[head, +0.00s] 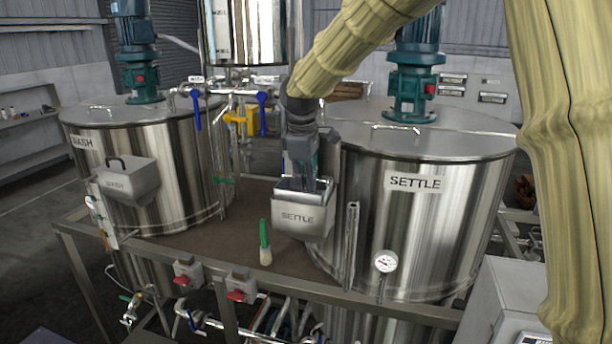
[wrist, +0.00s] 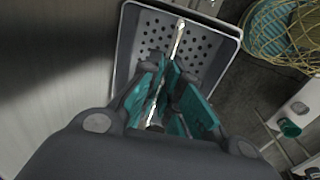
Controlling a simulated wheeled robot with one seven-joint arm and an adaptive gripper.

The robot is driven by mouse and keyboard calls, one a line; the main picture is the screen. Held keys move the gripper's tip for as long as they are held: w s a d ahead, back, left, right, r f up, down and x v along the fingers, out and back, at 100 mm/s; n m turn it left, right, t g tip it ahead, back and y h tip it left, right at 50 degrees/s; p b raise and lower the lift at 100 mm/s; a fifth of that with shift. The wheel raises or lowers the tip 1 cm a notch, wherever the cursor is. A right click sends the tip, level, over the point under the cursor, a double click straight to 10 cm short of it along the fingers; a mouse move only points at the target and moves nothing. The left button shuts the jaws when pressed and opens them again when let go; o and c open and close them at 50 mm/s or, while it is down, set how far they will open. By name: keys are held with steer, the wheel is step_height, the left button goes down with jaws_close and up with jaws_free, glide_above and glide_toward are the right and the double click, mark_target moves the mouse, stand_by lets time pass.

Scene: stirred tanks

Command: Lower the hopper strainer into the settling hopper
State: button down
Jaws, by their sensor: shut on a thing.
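The settling hopper (head: 303,217) is a grey metal box marked SETTLE on the front left of the settling tank (head: 420,215). My gripper (head: 303,187) points down at its mouth. The hopper strainer (wrist: 205,48) shows in the wrist view as a grey perforated piece framed by the hopper's pale rim (wrist: 238,36). My gripper (wrist: 163,118) is shut on the strainer's thin bright handle (wrist: 179,40). In the head view the strainer's body is mostly hidden by the hopper front and my fingers. It appears to be in the hopper mouth; I cannot tell how deep.
The wash tank (head: 160,190) stands at left with a WASH hopper (head: 127,183) and a dark handle above it. Pipes with blue-handled valves (head: 262,112) stand close behind my gripper. A green-handled brush (head: 265,243) stands on the brown deck (head: 220,238) between the tanks.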

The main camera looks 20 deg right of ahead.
steer(key=shift+f+b, duration=0.6)
steer(key=shift+f, duration=2)
steer(key=shift+f, duration=0.1)
steer(key=c, duration=1.5)
jaws_free()
steer(key=shift+c, duration=0.2)
step_height(320, 180, up, 12)
steer(key=s+a, duration=0.1)
steer(key=s, duration=0.1)
steer(key=shift+a, duration=0.15)
steer(key=shift+f, duration=0.1)
